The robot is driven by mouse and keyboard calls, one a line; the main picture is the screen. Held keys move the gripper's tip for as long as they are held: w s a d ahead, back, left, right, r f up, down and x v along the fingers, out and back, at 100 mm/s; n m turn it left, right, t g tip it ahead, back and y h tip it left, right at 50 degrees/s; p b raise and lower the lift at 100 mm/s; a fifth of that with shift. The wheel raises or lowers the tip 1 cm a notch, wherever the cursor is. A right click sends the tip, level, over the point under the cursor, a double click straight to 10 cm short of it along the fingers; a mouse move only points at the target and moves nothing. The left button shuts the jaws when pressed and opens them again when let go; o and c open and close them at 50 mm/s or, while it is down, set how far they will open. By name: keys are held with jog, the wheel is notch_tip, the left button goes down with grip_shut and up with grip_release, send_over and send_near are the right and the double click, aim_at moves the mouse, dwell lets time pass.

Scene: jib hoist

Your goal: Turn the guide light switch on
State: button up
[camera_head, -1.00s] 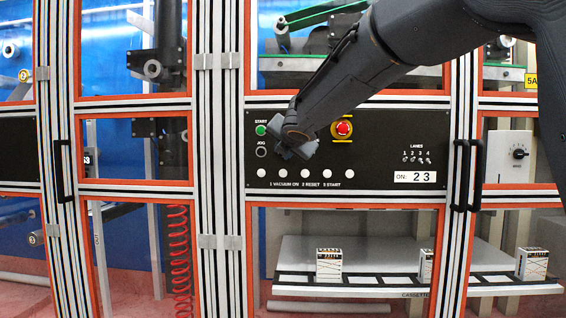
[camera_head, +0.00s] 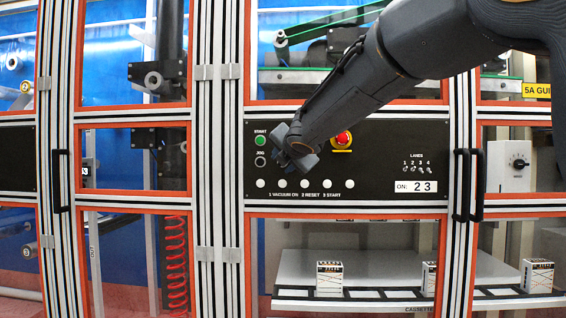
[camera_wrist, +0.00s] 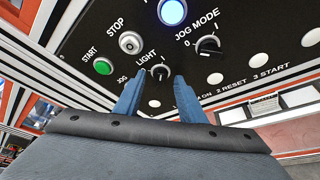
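The guide light switch (camera_wrist: 160,72) is a small dark rotary knob with a pale mark, under the word LIGHT on the black panel (camera_wrist: 250,50). My gripper (camera_wrist: 157,82) is open, its two blue fingers on either side of the knob in the wrist view. I cannot tell whether the fingers touch it or how far they reach along it. The knob's exact pointer direction is too small to read. In the head view my gripper (camera_head: 296,155) is up against the panel (camera_head: 370,175) and hides the switch.
Near the knob are the green START button (camera_wrist: 103,67), the STOP button (camera_wrist: 130,43), a lit button (camera_wrist: 172,11) and the JOG MODE knob (camera_wrist: 208,46). A red emergency stop (camera_head: 343,139) and lane toggles (camera_head: 417,169) sit to the right. Door handles (camera_head: 468,185) stick out.

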jog(key=v, duration=0.7)
jog(key=shift+s, duration=0.4)
jog(key=shift+d, duration=0.1)
jog(key=s+d+f+m+g+h+p, duration=0.2)
jog(key=s+d+f+m, duration=0.3)
jog(key=f, duration=0.3)
jog(key=s+d+f+m+g+h+p, duration=0.1)
jog(key=s+d+f+m+g+p, duration=0.15)
jog(key=d+f+m, duration=0.4)
jog(key=s+d+f+m+g+h+p, duration=0.15)
jog(key=s+d+f+m, duration=0.3)
jog(key=f, duration=0.45)
jog(key=s+d+f+m+g+p, duration=0.2)
jog(key=s+f+m+g, duration=0.2)
jog(key=s, duration=0.9)
jog(key=s+d+f+m+g+p, duration=0.2)
jog(key=s+f+m, duration=0.6)
jog(key=s, duration=0.5)
jog(key=shift+d+f+m+g+y, duration=0.3)
jog(key=shift+d+m+g, duration=0.2)
jog(key=shift+m+g, duration=0.5)
